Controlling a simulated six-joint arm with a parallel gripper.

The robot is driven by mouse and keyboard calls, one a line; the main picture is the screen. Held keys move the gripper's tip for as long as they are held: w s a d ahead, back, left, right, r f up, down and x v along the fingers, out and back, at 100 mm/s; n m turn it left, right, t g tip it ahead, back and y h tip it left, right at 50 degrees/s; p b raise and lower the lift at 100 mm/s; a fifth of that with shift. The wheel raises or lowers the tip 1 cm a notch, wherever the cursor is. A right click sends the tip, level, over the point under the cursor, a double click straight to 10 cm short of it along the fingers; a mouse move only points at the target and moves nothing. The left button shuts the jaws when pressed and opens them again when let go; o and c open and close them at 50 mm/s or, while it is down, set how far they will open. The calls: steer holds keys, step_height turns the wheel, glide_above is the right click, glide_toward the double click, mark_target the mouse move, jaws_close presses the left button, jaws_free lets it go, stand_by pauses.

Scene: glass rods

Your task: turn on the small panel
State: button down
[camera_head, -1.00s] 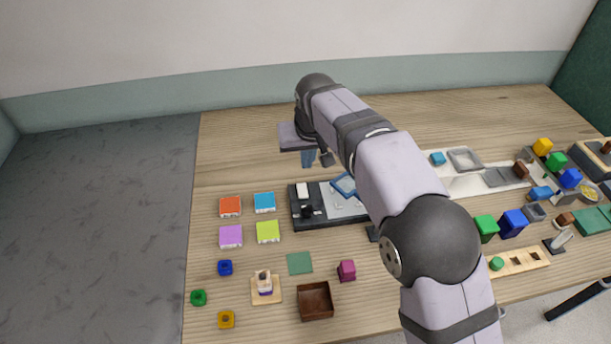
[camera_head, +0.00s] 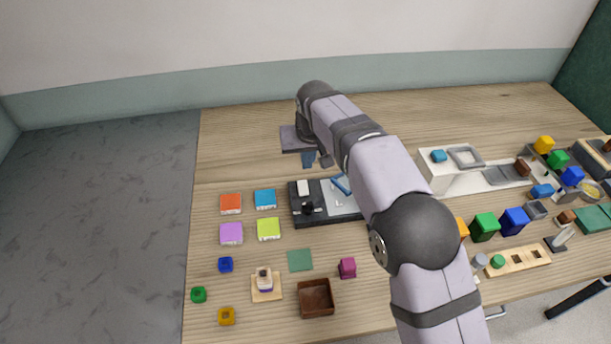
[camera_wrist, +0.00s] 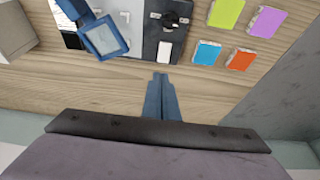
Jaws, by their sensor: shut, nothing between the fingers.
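The small panel (camera_head: 300,219) is a dark board on the table, with a white rocker-like piece (camera_head: 302,188) and a black knob (camera_head: 307,208). In the wrist view the panel (camera_wrist: 151,45) is at the top middle, with the white piece (camera_wrist: 165,51) near its closest edge and the black knob (camera_wrist: 171,20) farther off. My gripper (camera_head: 309,160) is shut and empty behind the panel in the head view. In the wrist view its blue fingertips (camera_wrist: 160,76) are together just short of the panel's edge, apart from the white piece. Their height above the table is hard to tell.
A blue frame (camera_wrist: 103,38) lies over the light plate beside the panel, partly hidden by my arm in the head view. Coloured tiles (camera_head: 265,199) lie left of the panel. A white box (camera_head: 437,178) and several blocks are at the right. The table behind is clear.

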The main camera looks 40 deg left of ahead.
mark_target(305, 183)
steer(key=p+x, duration=0.2)
steer(key=x, duration=0.3)
steer(key=p+x, duration=0.2)
steer(key=x, duration=0.3)
steer(key=shift+s+d+f, duration=0.1)
steer(key=shift+s+d, duration=0.1)
steer(key=shift+s, duration=0.05)
steer(key=shift+f, duration=0.2)
steer(key=shift+w+a+f+b, duration=0.15)
steer(key=shift+f+b, duration=0.25)
steer(key=shift+b, duration=0.3)
steer(key=shift+r, duration=0.2)
steer(key=shift+f, duration=0.15)
steer(key=shift+s+d, duration=0.7)
